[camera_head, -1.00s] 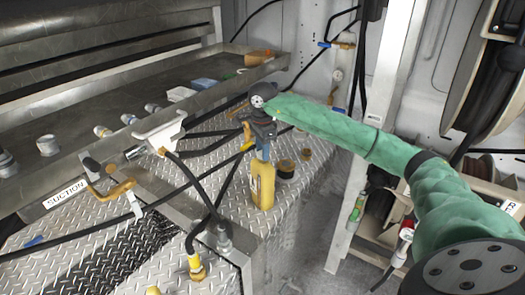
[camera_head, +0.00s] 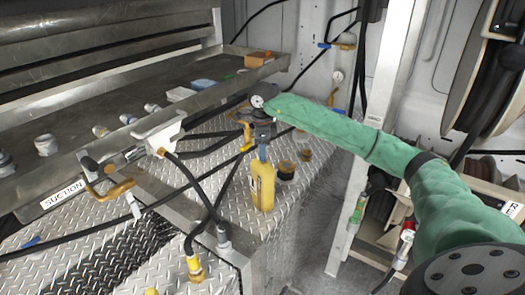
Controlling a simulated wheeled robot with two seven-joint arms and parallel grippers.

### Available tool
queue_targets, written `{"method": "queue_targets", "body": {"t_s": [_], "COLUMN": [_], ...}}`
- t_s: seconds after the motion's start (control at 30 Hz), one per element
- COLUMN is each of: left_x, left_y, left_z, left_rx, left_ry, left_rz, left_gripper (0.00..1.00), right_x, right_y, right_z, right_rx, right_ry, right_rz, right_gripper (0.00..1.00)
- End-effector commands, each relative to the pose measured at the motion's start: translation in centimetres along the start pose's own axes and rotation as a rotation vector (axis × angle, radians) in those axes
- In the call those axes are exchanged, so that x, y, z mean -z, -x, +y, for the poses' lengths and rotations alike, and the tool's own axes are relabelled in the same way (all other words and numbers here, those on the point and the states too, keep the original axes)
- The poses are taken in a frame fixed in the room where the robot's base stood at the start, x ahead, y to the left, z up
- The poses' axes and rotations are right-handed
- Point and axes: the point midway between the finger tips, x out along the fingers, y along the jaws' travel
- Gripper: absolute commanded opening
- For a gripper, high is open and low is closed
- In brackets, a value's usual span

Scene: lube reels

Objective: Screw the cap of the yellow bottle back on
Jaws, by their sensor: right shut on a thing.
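The yellow bottle (camera_head: 262,188) stands upright on the diamond-plate deck (camera_head: 232,205), near its right edge. My right arm, in a green sleeve, reaches in from the right. My right gripper (camera_head: 262,150) points down directly over the bottle's top and is shut at its neck, where the cap would be. The cap itself is hidden or too small to make out between the fingers. My left gripper is not in view.
A dark roll with a tan rim (camera_head: 286,170) stands just right of the bottle. Black hoses (camera_head: 205,190) cross the deck to the left. A metal shelf (camera_head: 120,105) with fittings runs along the back left. A hose reel (camera_head: 490,75) hangs at the right.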

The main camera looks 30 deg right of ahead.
Motion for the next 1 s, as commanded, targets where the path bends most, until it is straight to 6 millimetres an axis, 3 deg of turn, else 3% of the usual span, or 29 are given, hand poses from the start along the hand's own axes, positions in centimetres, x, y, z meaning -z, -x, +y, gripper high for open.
{"method": "queue_targets", "body": {"t_s": [0.17, 0.33, 0.8, 0.83, 0.93, 1.0], "left_x": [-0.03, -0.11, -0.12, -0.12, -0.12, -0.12], "left_y": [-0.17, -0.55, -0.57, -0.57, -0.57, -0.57], "left_z": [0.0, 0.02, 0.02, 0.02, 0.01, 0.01], "left_rx": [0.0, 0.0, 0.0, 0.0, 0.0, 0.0], "left_ry": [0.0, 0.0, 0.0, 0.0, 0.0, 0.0], "left_rz": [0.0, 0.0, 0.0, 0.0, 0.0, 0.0], "left_gripper": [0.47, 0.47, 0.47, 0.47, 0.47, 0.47], "right_x": [-0.01, -0.01, -0.01, -0.01, -0.01, -0.01], "right_y": [-0.1, -0.17, -0.06, -0.06, -0.05, -0.05], "right_z": [0.01, 0.02, 0.03, 0.03, 0.03, 0.02], "right_rx": [0.0, 0.0, -0.001, -0.001, -0.001, 0.0], "right_ry": [-0.037, -0.196, -0.305, -0.305, -0.305, -0.304], "right_rz": [0.0, 0.0, 0.0, 0.0, 0.0, 0.0], "right_gripper": [0.13, 0.13, 0.13, 0.36, 0.55, 0.59]}}
